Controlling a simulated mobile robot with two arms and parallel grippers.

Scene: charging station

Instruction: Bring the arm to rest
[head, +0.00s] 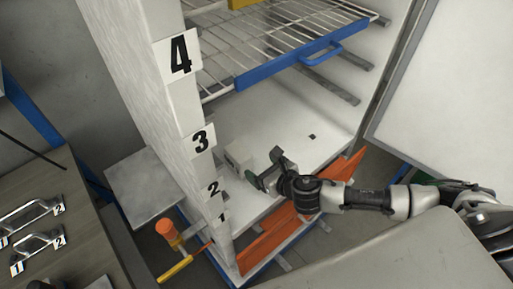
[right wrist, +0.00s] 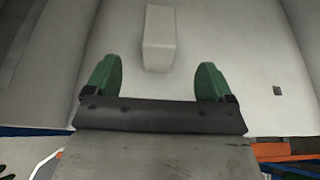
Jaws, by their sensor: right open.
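My right gripper (head: 268,170) is inside the white cabinet (head: 150,60), low down near the shelf level marked 3. Its arm comes in from the right. In the right wrist view its two green fingers (right wrist: 155,80) stand wide apart with nothing between them. A pale block (right wrist: 159,38) lies just beyond the fingertips, apart from them. It also shows in the head view as a light box (head: 238,155) just left of the gripper. My left gripper is not in view.
A wire rack with a blue front bar (head: 290,68) sits above the gripper. An orange panel (head: 275,240) runs along the cabinet's lower front. A wooden table (head: 70,225) with metal handles (head: 38,246) stands at left. A grey surface (head: 400,260) fills the lower right.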

